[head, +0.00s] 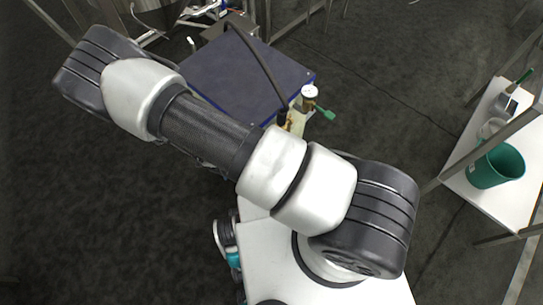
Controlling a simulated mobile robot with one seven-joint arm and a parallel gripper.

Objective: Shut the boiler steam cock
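A box with a dark blue top (236,76), which looks like the boiler, stands beyond my arm. At its near right corner is a brass-coloured fitting with a round white-faced gauge (309,91). A small green lever handle (327,113), likely the steam cock, sticks out to the right of the gauge, pointing down and right. I cannot tell from here whether the cock is open or shut. My arm crosses the picture in front of the box and hides its near edge. My gripper is not in view, and nothing shows touching the green handle.
A black hose (258,58) arches over the blue top to the fitting. A white-topped table (510,200) at the right holds a green bucket (497,166) and small vessels. Metal frames and a steel tank (158,5) stand at the back. Dark floor between box and table is clear.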

